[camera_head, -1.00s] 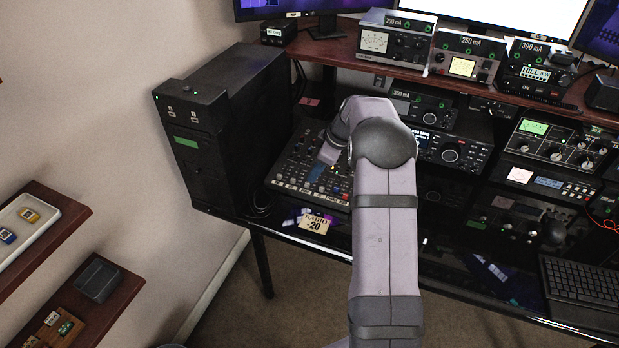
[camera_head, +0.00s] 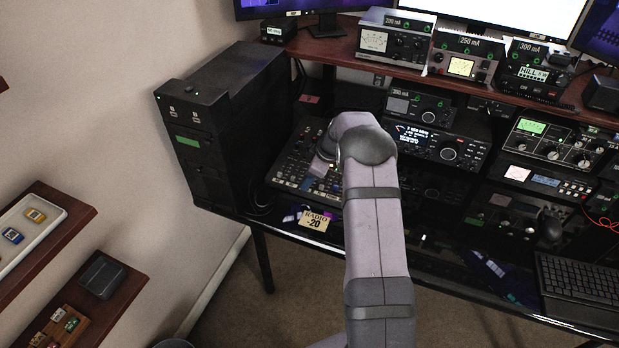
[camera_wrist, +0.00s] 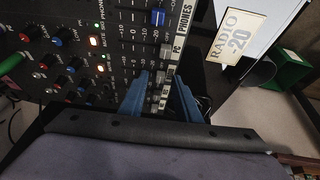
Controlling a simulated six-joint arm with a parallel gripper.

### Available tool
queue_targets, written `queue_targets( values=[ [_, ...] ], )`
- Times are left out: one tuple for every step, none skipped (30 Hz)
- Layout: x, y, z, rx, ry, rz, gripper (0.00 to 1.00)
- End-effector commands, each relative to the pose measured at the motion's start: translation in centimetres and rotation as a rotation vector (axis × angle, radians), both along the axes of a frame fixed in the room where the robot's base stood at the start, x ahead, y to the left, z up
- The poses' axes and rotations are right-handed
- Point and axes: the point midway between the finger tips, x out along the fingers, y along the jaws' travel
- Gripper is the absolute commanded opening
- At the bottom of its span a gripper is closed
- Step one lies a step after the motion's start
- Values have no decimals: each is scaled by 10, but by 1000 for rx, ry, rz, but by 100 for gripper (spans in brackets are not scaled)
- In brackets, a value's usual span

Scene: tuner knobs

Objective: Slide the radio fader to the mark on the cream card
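The cream card (camera_head: 316,220) reads "RADIO -20" and lies at the front edge of the mixer (camera_head: 292,172); it also shows at the upper right of the wrist view (camera_wrist: 236,36). In the wrist view the mixer panel (camera_wrist: 112,62) carries several fader scales with printed numbers. A blue fader cap (camera_wrist: 158,17) is at the top, and pale caps or labels sit lower. My gripper (camera_wrist: 159,76) has two blue fingers pointing at the lower fader area, with a gap between the tips. I cannot tell which fader is the radio one, or whether a fingertip touches a cap.
A black computer tower (camera_head: 225,120) stands left of the mixer. Radio units (camera_head: 437,140) are to the right, under a raised wooden shelf (camera_head: 400,75). Rows of knobs (camera_wrist: 60,65) lie left of the fingers in the wrist view. A keyboard (camera_head: 580,285) is at the right.

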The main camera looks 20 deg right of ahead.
Motion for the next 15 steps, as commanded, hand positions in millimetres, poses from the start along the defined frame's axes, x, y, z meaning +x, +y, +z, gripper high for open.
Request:
queue_targets(
  values=[
    [0,0,0,0,0,0,18],
    [0,0,0,0,0,0,11],
    [0,0,0,0,0,0,2],
    [0,0,0,0,0,0,0],
    [0,0,0,0,0,0,0],
    [0,0,0,0,0,0,0],
    [0,0,0,0,0,0,0],
    [0,0,0,0,0,0,0],
    [0,0,0,0,0,0,0],
    [1,-1,-1,0,0,0,0],
    [2,-2,-1,0,-1,0,0],
    [3,-3,-2,-1,-2,-1,0],
    [5,-4,-2,-1,-2,-1,0],
    [6,-6,-2,-2,-3,0,0],
    [8,-8,-3,-2,-3,0,0]
  ],
)
